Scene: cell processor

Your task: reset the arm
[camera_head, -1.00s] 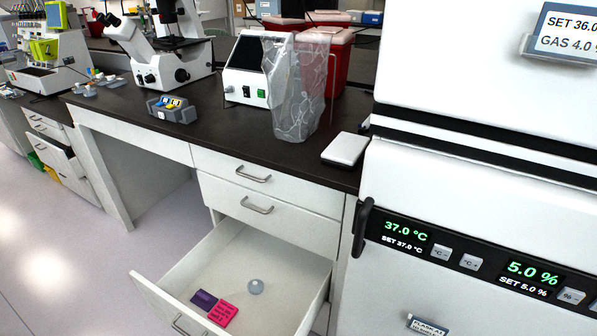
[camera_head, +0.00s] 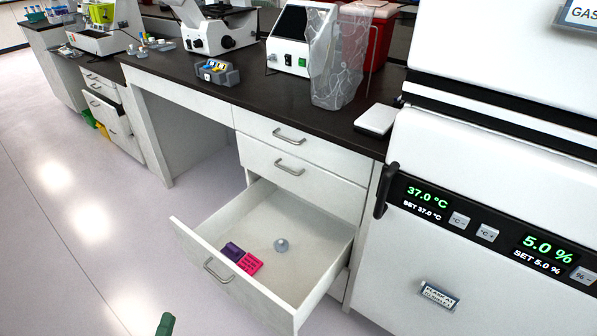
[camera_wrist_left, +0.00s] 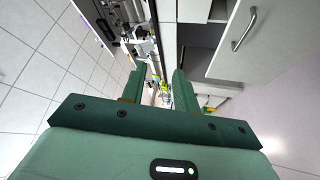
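My left gripper (camera_head: 165,324) shows in the head view only as a green tip at the bottom edge, over the floor and in front of the open drawer. In the left wrist view the same gripper (camera_wrist_left: 157,80) has its two green fingers apart, with nothing between them up close. My right gripper is in neither view.
An open drawer (camera_head: 322,276) juts from the bench, holding a purple box (camera_head: 232,251), a pink box (camera_head: 250,263) and a small round grey item (camera_head: 281,245). A white incubator (camera_head: 430,260) stands at right. The floor (camera_head: 70,250) at left is clear.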

